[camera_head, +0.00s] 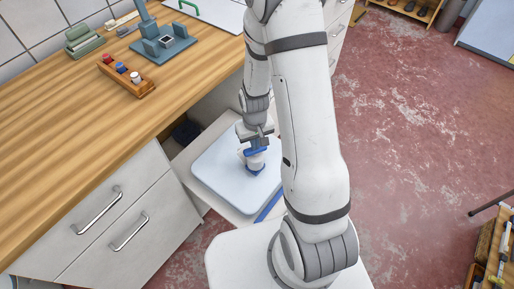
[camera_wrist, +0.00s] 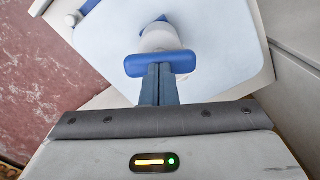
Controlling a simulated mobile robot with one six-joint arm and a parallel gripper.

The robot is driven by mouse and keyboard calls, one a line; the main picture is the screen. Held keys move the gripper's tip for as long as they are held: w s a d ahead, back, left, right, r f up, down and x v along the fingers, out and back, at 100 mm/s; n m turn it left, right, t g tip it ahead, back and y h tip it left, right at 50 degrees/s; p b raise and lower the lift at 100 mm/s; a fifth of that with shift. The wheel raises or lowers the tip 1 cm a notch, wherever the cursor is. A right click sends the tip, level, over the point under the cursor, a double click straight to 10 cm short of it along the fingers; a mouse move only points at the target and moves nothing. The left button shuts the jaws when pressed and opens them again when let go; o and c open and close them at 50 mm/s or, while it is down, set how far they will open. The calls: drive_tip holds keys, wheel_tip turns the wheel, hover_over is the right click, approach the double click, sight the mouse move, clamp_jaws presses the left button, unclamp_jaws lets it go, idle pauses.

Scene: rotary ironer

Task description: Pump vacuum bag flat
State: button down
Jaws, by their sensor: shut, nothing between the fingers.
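The vacuum bag (camera_head: 212,168) is a pale blue-white rounded slab lying on a low white surface beside the counter; it also fills the upper part of the wrist view (camera_wrist: 215,40). A small white pump with a blue handle (camera_head: 255,164) stands on the bag. In the wrist view the pump's blue handle (camera_wrist: 143,66) lies across my fingertips, with its white body behind. My gripper (camera_head: 256,146) is shut with nothing between the fingers. Its fingertips (camera_wrist: 159,70) are right at the handle, touching it or just above; I cannot tell which. The pump's base is partly hidden.
A wooden counter (camera_head: 90,110) with drawers (camera_head: 110,225) stands at the left. On it are a wooden holder with coloured knobs (camera_head: 126,77) and a blue-grey device (camera_head: 165,45). A blue strip (camera_head: 268,206) lies along the low surface's edge. Red floor (camera_head: 420,130) at the right is open.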

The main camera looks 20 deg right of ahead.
drive_tip(key=shift+f+b, duration=1)
drive_tip(key=shift+f, duration=0.35)
drive_tip(key=shift+r, duration=0.2)
drive_tip(key=shift+r+p, duration=1.55)
drive_tip(key=shift+r, duration=0.7)
wheel_tip(320, 180, up, 7)
drive_tip(key=p, duration=0.4)
drive_tip(key=shift+p, duration=0.35)
